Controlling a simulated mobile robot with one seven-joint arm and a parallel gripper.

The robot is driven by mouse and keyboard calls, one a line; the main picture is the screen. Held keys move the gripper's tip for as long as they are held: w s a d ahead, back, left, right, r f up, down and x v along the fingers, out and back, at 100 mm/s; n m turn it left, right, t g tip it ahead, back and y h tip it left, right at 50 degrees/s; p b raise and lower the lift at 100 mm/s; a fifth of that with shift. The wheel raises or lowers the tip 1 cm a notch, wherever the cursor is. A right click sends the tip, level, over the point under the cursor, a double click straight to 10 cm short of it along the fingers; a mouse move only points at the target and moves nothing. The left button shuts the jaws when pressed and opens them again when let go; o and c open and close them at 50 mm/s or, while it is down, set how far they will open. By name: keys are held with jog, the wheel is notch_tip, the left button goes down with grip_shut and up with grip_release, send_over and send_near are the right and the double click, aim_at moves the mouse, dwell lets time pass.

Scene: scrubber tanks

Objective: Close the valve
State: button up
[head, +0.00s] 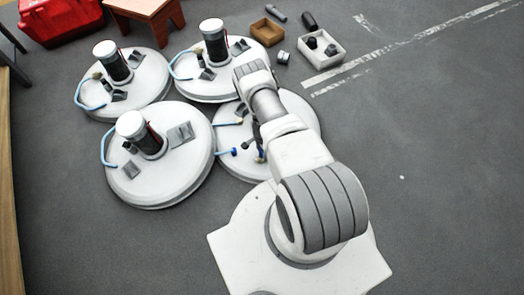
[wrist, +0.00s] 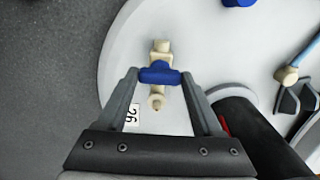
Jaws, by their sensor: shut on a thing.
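In the wrist view the valve has a blue handle (wrist: 160,73) on a cream body (wrist: 158,91). It sits on a round white tank lid (wrist: 205,62) near the lid's left edge. The handle lies crosswise to the body, which runs up and down the picture. My gripper (wrist: 159,76) has one finger at each end of the handle and is shut on it. In the head view my arm reaches over the white tanks, and I cannot make out the gripper or this valve there.
A black cylinder (wrist: 250,130) stands close right of my gripper. A blue hose (wrist: 306,56) and dark brackets (wrist: 292,103) lie farther right. In the head view several white tanks (head: 185,180) stand close together. An open box (head: 325,58) lies beyond them; the floor at right is clear.

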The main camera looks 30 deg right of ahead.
dwell(0.4)
jog(key=o, duration=1.4)
jog(key=shift+c, duration=0.2)
notch_tip(320, 180, up, 17)
jog(key=p, duration=0.7)
jog(key=shift+r, duration=0.2)
